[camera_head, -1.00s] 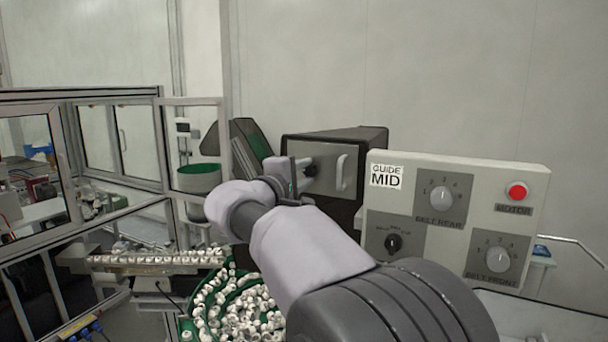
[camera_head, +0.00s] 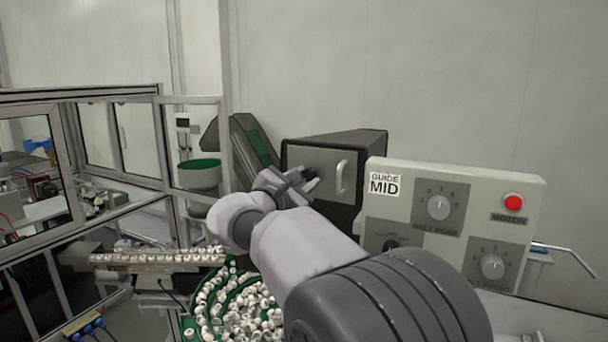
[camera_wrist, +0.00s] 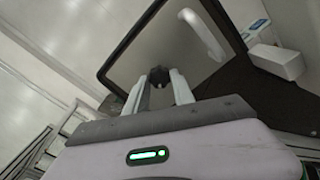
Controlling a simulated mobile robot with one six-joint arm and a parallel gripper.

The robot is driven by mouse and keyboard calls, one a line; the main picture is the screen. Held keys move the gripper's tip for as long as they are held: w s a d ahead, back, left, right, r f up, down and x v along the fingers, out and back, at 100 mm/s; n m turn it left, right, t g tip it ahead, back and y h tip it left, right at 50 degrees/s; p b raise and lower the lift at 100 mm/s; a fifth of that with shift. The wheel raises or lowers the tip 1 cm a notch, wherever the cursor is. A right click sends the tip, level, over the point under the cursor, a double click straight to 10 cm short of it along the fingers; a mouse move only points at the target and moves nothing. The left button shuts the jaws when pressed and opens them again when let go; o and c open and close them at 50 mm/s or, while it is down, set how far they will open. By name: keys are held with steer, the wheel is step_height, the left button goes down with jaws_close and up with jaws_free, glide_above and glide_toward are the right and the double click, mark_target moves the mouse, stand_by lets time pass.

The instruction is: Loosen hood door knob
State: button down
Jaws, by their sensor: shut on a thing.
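The hood door (camera_head: 313,157) is a grey panel on the front of a dark box hood, with a pale curved handle (camera_head: 342,178) on its right. The wrist view also shows the door (camera_wrist: 150,42) and the handle (camera_wrist: 203,36). A small dark knob (camera_wrist: 158,73) sits near the door's lower edge in the wrist view. My gripper (camera_wrist: 159,82) is shut on the knob, one finger on each side of it. In the head view my gripper (camera_head: 310,181) is tilted against the door, and the knob is mostly hidden there.
A control box (camera_head: 400,213) with dials and a red motor button stands close to the right of my arm. A green bowl (camera_head: 238,295) of white caps lies below. A framed guard (camera_head: 160,140) stands at the left.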

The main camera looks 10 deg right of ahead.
steer(key=shift+n+p, duration=0.65)
steer(key=shift+n, duration=0.85)
steer(key=c, duration=1.1)
jaws_free()
steer(key=shift+o, duration=0.2)
steer(key=b+v, duration=0.2)
steer(key=v, duration=1.5)
steer(key=shift+s+b, duration=0.15)
steer(key=shift+b, duration=0.2)
